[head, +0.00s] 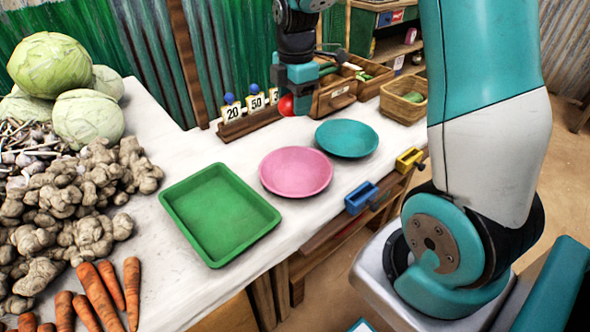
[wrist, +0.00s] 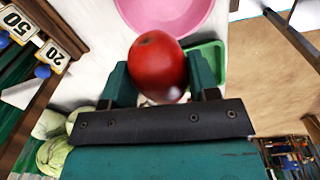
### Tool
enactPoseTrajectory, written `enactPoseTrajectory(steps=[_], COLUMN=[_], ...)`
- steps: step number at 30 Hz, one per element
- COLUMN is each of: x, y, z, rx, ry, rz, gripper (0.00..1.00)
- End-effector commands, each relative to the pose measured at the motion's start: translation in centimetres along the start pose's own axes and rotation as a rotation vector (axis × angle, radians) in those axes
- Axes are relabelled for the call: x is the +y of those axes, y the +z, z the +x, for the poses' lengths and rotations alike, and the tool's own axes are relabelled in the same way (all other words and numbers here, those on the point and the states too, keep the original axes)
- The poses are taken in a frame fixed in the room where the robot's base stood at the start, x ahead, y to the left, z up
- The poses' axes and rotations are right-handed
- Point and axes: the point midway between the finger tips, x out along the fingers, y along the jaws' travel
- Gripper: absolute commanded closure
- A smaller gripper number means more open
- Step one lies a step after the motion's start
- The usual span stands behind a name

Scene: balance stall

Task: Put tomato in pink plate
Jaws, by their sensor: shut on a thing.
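A red tomato (wrist: 158,66) is held between the two fingers of my gripper (wrist: 160,85) in the wrist view. In the head view the tomato (head: 287,105) shows partly at the lower end of my gripper (head: 296,100), above the back of the counter. The pink plate (head: 296,172) lies empty on the counter, below the gripper in the picture.
A teal plate (head: 347,138) is right of the pink one, and a green tray (head: 219,214) is left of it. Number cards (head: 255,102) and wooden crates (head: 334,96) stand at the back. Cabbages (head: 88,118), ginger and carrots fill the left side.

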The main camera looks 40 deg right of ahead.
Motion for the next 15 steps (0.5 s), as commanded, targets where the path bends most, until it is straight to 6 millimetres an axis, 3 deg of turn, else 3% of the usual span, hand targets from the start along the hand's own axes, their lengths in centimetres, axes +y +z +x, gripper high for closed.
enactPoseTrajectory(steps=[5,15], x=[-0.3,-0.6], y=[0.1,0.2], z=[3.1,12.6], rx=[0.001,0.001], ry=[-0.007,-0.006], rz=[-0.021,-0.018], gripper=[0.71,0.71])
